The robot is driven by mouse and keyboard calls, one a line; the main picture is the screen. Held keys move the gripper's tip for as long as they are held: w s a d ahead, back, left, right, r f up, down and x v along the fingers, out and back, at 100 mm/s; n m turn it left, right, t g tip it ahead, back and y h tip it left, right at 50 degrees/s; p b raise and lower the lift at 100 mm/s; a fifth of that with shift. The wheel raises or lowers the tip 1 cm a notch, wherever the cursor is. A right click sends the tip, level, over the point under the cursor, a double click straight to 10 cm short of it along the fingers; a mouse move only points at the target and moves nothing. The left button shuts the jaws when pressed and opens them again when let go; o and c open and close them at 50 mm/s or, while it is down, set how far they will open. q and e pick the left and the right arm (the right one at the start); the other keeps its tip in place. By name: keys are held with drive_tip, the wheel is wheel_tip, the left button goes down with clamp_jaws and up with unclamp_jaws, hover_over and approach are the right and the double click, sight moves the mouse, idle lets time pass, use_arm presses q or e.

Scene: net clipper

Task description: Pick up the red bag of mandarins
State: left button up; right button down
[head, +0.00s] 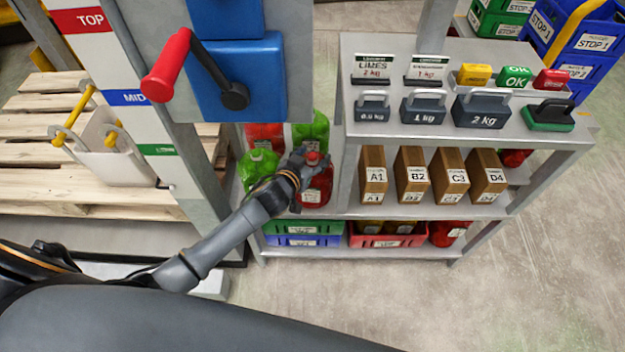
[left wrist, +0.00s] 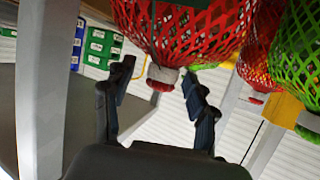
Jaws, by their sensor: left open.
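A red net bag (head: 318,192) stands at the front right of a group of red and green bags, on the middle shelf left of the scales and boxes. My left gripper (head: 303,165) is at the top of this bag. In the left wrist view the red bag (left wrist: 185,28) fills the top middle, with its pale collar and red tip between the fingers of my open left gripper (left wrist: 160,88). I see a gap beside each finger. Whether a finger touches is unclear. My right gripper is not in view.
A green bag (head: 258,168) stands just left, with another red bag (head: 265,135) and green bag (head: 310,130) behind. A blue and grey panel with a red lever (head: 166,64) overhangs from above. Brown boxes (head: 411,175) stand to the right.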

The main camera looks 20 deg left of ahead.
use_arm(q)
clamp_jaws()
drive_tip(key=shift+r, duration=0.1)
idle(0.4)
